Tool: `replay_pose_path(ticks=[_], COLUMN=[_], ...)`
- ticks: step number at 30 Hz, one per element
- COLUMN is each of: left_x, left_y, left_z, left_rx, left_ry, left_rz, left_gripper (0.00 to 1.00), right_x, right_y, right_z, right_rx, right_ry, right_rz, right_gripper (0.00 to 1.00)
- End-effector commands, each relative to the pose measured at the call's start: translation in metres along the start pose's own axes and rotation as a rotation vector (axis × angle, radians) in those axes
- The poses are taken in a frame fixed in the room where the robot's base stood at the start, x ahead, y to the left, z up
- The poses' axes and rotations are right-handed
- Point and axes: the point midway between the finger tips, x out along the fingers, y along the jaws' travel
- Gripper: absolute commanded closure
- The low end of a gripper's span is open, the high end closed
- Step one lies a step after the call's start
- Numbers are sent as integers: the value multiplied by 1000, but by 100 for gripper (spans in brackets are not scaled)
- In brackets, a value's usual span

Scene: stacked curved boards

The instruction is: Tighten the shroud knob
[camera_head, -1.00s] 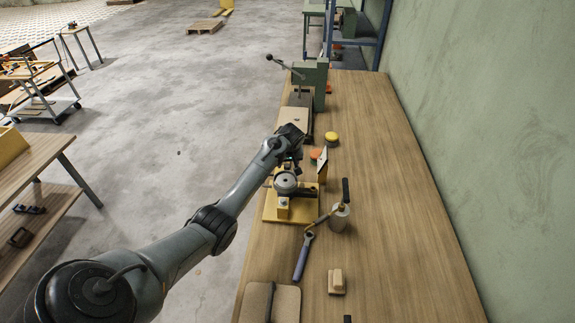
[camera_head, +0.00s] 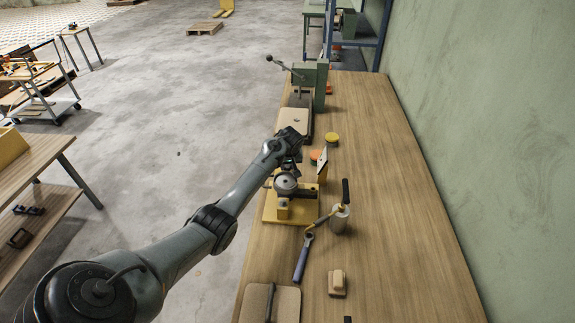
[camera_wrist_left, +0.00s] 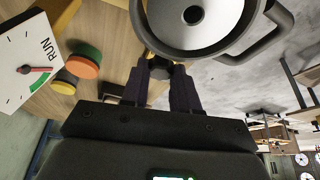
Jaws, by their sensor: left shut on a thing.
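The machine with a yellow base (camera_head: 275,211) stands near the left edge of the wooden bench, with a round grey shroud (camera_head: 286,184) on it. The shroud (camera_wrist_left: 195,22) fills the top of the left wrist view, with a curved grey handle or tube at its right. My left gripper (camera_wrist_left: 160,78) is shut on a small dark knob (camera_wrist_left: 157,73) just below the shroud's rim, beside a yellow part. The fingers hide most of the knob. In the head view, my left gripper (camera_head: 290,164) is over the machine's far side, mostly hidden by the wrist. My right gripper is out of view.
A white dial panel (camera_wrist_left: 26,66) marked RUN stands beside the machine, its red pointer near a green band. A wrench-like tool (camera_head: 303,255) and a grey canister (camera_head: 340,218) lie nearer.

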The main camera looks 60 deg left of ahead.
Motion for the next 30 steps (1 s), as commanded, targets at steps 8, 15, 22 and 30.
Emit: replay_pose_path(ticks=[8,15,22,30], left_x=[-7,-2,0,0], left_y=[-2,-3,-2,-2], left_z=[-2,-1,-1,-1], left_rx=[195,361,373,371], left_ry=[-5,-2,0,0], left_rz=[80,149,154,154], left_gripper=[100,100,100,45], right_x=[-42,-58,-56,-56], right_y=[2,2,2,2], right_z=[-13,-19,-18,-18], right_rx=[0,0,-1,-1], right_ry=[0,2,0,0], right_rz=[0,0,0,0], right_gripper=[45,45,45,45])
